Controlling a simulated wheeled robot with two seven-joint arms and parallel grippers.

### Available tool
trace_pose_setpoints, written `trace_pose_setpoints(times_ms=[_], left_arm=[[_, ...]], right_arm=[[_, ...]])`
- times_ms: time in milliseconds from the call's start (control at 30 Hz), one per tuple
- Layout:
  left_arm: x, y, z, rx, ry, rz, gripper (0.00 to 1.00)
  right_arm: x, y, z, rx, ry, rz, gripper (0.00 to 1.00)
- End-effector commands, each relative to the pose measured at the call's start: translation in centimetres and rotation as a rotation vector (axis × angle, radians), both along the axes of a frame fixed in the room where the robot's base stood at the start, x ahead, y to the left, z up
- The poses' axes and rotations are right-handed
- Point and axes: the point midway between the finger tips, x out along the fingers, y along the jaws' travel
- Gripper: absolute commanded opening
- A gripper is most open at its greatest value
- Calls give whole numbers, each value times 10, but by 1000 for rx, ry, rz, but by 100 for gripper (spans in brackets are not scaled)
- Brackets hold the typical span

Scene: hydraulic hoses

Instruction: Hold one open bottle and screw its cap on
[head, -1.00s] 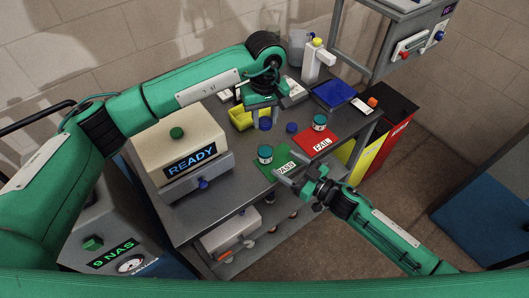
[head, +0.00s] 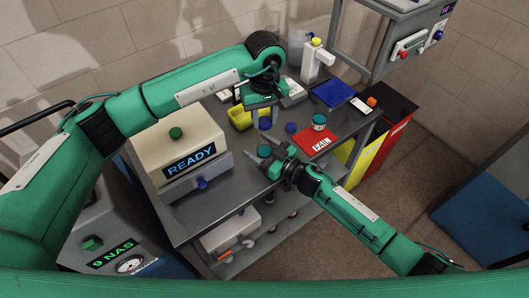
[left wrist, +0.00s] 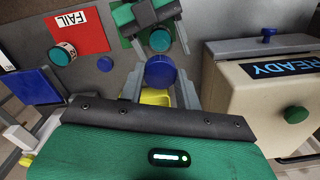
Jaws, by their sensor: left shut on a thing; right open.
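A round bottle (head: 264,151), teal from above, stands on the green mat; it also shows in the left wrist view (left wrist: 160,41). My right gripper (head: 266,150) is open with its fingers either side of this bottle; whether they touch it I cannot tell. My left gripper (head: 264,116) is shut on a blue cap (head: 265,124) and holds it over the table, behind this bottle in the head view. The cap fills the space between its fingertips in the left wrist view (left wrist: 160,71). A second bottle (head: 319,121) stands on the red FAIL mat (head: 318,143).
Another blue cap (head: 291,127) lies between the two mats. A yellow bin (head: 240,118) and a blue tray (head: 333,95) sit farther back. The beige READY machine (head: 180,143) stands at the left, and a white dispenser (head: 315,62) at the back.

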Motion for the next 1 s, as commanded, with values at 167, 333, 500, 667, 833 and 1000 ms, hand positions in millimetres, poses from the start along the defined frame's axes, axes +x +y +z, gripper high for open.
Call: trace_pose_setpoints(times_ms=[167, 333, 500, 667, 833, 1000], left_arm=[[0, 0, 0, 0, 0, 0, 13], [0, 0, 0, 0, 0, 0, 13], [0, 0, -2, 1, 0, 0, 13], [0, 0, -21, 2, 2, 0, 13], [0, 0, -45, 1, 0, 1, 13], [0, 0, -50, 0, -1, 0, 13]], right_arm=[[0, 0, 0, 0, 0, 0, 44], [0, 0, 0, 0, 0, 0, 11], [0, 0, 0, 0, 0, 0, 0], [0, 0, 0, 0, 0, 0, 0], [0, 0, 0, 0, 0, 0, 0], [0, 0, 0, 0, 0, 0, 0]])
